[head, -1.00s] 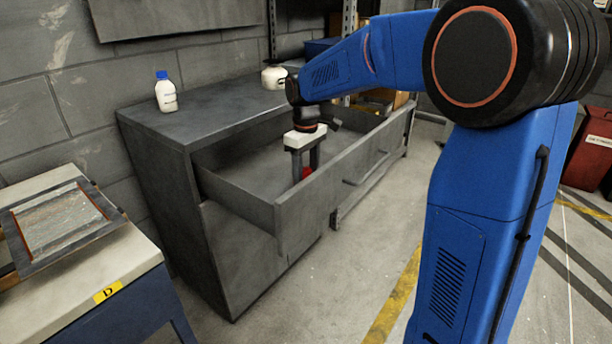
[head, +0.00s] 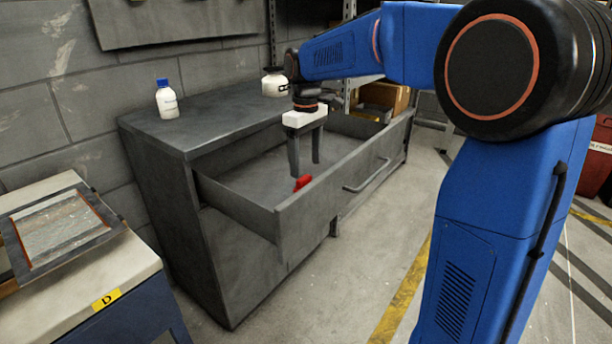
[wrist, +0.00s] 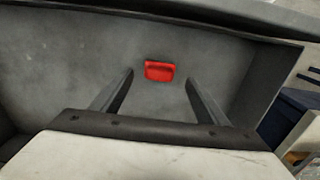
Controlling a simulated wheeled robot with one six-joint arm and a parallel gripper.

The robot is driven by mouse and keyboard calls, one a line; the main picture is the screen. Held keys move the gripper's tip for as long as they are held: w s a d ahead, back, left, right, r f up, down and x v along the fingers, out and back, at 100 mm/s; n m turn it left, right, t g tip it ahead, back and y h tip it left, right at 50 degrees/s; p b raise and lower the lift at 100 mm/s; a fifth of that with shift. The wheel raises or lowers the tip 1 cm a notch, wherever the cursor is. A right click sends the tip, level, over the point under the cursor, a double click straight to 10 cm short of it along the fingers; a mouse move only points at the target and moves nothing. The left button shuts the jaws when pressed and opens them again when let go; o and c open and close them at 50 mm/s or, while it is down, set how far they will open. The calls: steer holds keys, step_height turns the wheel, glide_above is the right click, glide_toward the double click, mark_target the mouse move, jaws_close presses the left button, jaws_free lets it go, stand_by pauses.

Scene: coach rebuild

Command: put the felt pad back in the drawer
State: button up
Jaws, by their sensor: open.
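The red felt pad (head: 302,183) lies inside the open drawer (head: 240,201), near its front wall. In the wrist view the pad (wrist: 160,71) rests on the grey drawer floor, apart from both fingers. My gripper (head: 305,170) is open and empty, pointing down above the drawer with the pad below its fingertips. In the wrist view my gripper's two fingers (wrist: 160,75) stand wide apart on either side of the pad. The pad's lower edge is partly hidden by the drawer front in the head view.
A white bottle with a blue cap (head: 166,100) and a white jar (head: 274,82) stand on the cabinet top (head: 205,118). A bench with a framed panel (head: 62,228) is at the left. Open floor lies before the drawer.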

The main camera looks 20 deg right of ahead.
mark_target(306, 178)
steer(key=shift+r, duration=2.35)
